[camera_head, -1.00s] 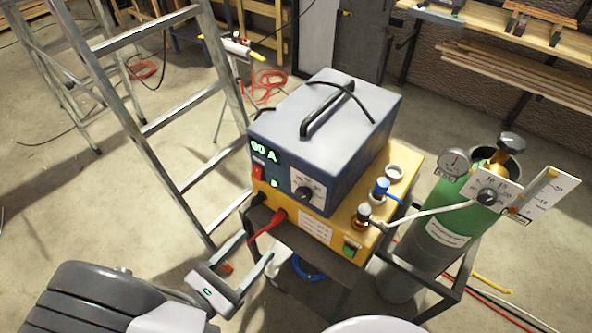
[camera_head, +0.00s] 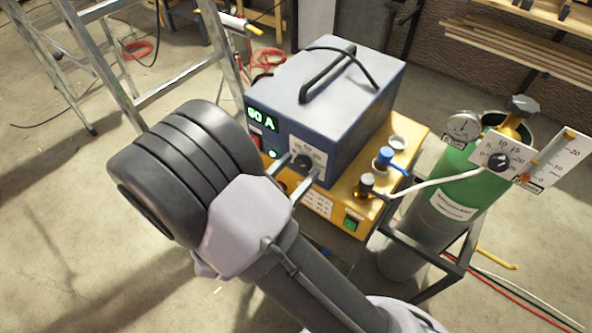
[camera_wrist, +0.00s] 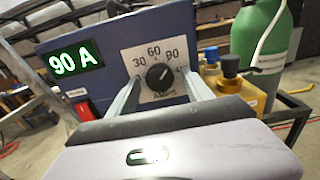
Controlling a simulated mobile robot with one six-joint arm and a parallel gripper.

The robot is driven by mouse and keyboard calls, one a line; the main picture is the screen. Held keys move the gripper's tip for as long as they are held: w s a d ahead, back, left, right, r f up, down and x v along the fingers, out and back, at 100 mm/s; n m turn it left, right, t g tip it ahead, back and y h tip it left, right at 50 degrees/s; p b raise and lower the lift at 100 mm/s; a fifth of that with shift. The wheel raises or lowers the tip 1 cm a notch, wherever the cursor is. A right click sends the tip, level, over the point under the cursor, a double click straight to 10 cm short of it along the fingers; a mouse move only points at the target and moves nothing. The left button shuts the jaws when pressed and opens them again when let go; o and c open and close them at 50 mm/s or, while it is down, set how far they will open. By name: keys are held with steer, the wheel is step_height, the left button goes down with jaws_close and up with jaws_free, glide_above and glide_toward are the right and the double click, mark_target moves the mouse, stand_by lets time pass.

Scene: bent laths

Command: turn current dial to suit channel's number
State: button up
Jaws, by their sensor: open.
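The current dial (camera_wrist: 159,77) is a black knob on a white plate marked 30, 60, 90 and AMPS, on the front of the blue power unit (camera_wrist: 105,40). Its pointer leans to the upper right, toward 90. The green display (camera_wrist: 75,58) reads 90 A in the wrist view. In the head view the dial (camera_head: 303,161) shows beyond my arm, and the display (camera_head: 262,118) is small and hard to read. My gripper (camera_wrist: 160,86) is open, with one finger on each side of the knob. I cannot tell whether the fingers touch it. No channel number is legible.
A yellow unit (camera_head: 349,194) with brass and blue fittings sits under the power unit. A green gas cylinder (camera_head: 464,184) with gauge and hose stands at right. An aluminium ladder (camera_head: 180,80) stands at left. A red switch (camera_wrist: 83,108) is below the display.

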jaws_close()
steer(key=shift+r+p, duration=0.1)
steer(key=shift+p, duration=0.25)
steer(key=n+p, duration=0.1)
steer(key=p, duration=0.1)
steer(key=n+p, duration=0.1)
steer(key=p, duration=0.1)
steer(key=shift+r+n, duration=0.25)
steer(key=shift+n, duration=0.15)
steer(key=n+p, duration=0.5)
steer(key=p, duration=0.1)
steer(key=shift+f+p, duration=0.1)
steer(key=shift+p, duration=0.25)
steer(key=n+p, duration=0.3)
steer(key=n, duration=0.1)
steer(key=shift+s+d+f+n, duration=0.1)
steer(key=shift+n, duration=0.3)
steer(key=n+p, duration=0.1)
steer(key=n, duration=0.4)
steer(key=shift+p, duration=0.4)
